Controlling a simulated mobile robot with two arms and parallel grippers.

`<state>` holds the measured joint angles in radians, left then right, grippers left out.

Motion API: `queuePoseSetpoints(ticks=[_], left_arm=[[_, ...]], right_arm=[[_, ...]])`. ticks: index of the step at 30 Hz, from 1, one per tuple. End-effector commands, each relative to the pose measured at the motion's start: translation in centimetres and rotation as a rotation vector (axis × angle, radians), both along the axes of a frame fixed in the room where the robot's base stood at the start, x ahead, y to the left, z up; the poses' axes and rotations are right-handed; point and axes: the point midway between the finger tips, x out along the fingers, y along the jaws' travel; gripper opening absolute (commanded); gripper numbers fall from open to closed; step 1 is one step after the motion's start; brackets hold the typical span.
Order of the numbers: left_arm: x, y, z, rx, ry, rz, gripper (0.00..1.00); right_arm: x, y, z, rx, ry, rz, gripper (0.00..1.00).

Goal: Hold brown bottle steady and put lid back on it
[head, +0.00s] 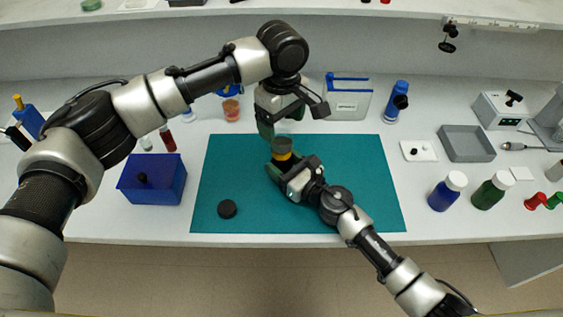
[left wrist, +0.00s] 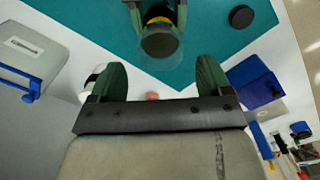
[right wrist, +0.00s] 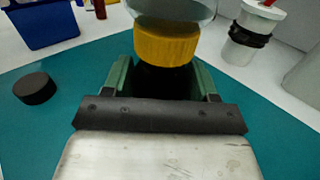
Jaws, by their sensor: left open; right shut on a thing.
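In the left wrist view the bottle's round top (left wrist: 160,40) shows dark, with a clear rim. A black disc-shaped lid (head: 227,209) lies flat on the mat, left and nearer; it also shows in the right wrist view (right wrist: 36,88). My left gripper (head: 281,121) is open and empty, above and just behind the bottle, apart from it.
The teal mat (head: 360,160) is mostly clear. A blue box (head: 152,180) stands left of it. A grey tray (head: 466,143) and white-capped bottles (head: 489,192) stand to the right.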

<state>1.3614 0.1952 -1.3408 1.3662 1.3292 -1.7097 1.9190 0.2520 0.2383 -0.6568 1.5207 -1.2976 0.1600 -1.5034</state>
Motion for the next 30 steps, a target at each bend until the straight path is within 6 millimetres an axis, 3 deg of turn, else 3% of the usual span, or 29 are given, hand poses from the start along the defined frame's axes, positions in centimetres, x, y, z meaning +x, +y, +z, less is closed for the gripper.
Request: queuePoseSetpoints(ticks=[8,21,30], left_arm=[[0.0,0.0,-0.8,0.001,0.001,-0.002,0.79],[0.0,0.0,-7.0,0.001,0.002,-0.002,0.79],[0.0,0.0,-8.0,0.000,0.000,-0.003,0.79]], right_arm=[[0.0,0.0,0.0,0.000,0.000,0.000,0.00],[0.0,0.0,0.0,0.000,0.000,0.000,0.00],[0.0,0.0,0.0,0.000,0.000,0.000,0.00]])
